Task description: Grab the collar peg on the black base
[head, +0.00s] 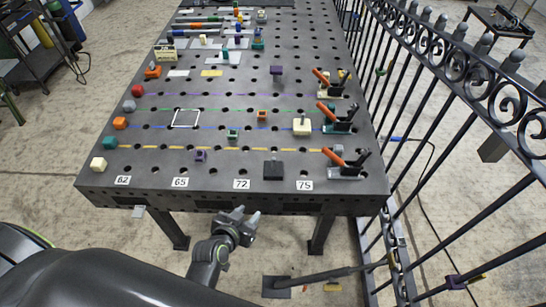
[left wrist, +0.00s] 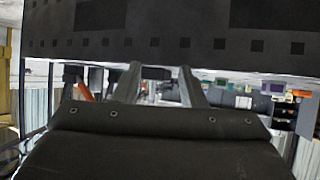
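A small black square base (head: 273,170) sits on the dark table near its front edge, between the 72 and 75 labels. A short dark upright part seems to stand at its back edge, but it is too small to make out as a collar peg. My left gripper (head: 246,214) is in front of and below the table edge, apart from the black base. Its two fingers are spread with nothing between them. They also show apart in the left wrist view (left wrist: 160,84), below the dark table edge. My right gripper is not in view.
The perforated table (head: 215,180) holds several small coloured blocks. A cream block (head: 302,127) with an upright pin is behind the black base. Orange-handled clamps (head: 345,160) line the right side. A black iron gate (head: 450,150) runs along the right.

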